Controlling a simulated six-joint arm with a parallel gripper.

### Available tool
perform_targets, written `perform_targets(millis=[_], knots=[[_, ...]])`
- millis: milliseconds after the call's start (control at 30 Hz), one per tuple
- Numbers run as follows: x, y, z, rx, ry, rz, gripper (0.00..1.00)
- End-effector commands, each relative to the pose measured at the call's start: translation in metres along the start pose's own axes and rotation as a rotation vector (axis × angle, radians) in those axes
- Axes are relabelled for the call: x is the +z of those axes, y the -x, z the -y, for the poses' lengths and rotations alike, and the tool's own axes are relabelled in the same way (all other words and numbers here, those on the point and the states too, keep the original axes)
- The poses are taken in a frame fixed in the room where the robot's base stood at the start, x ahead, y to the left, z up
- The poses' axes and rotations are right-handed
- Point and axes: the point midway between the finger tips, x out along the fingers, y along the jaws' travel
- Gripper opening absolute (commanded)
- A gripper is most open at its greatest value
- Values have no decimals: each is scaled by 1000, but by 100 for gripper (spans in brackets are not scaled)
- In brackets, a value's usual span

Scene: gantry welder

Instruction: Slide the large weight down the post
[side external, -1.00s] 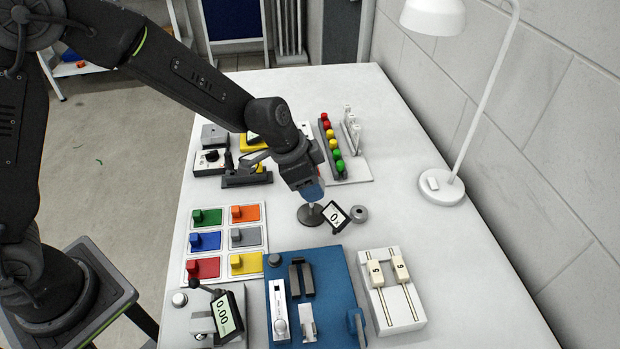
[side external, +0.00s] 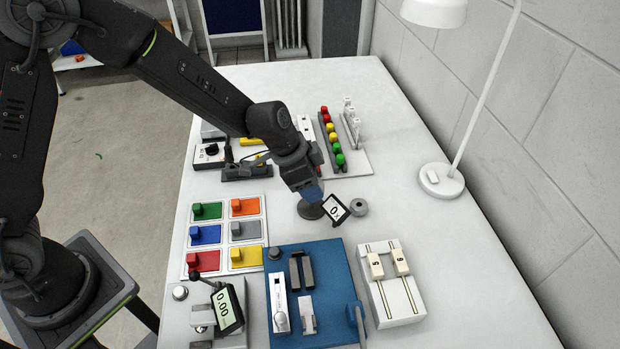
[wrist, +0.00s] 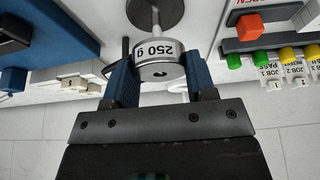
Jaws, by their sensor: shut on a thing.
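In the wrist view, a pale post (wrist: 155,24) runs from a dark round base (wrist: 155,10) to the weight. I cannot tell how much of the post lies inside the weight. In the side external view, my gripper (side external: 312,194) is low over the dark round base (side external: 310,211) and hides the weight and most of the post.
A blue fixture board (side external: 335,262) and a white slider box (side external: 392,284) are in front. Coloured blocks on a panel (side external: 227,234) are to the left; a rack of coloured knobs (side external: 335,145) is behind.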

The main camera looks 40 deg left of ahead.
Motion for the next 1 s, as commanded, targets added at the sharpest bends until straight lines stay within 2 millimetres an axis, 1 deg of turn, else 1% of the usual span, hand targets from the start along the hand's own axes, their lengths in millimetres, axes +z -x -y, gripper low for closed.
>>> perform_targets(millis=[533,567,833,867,1000], knots=[[3,-11,0,1,-1,-3,20],[3,-11,0,1,-1,-3,53],[4,-11,-2,6,-4,0,79],[4,-11,-3,6,-4,1,81],[4,-12,-4,11,-6,3,81]])
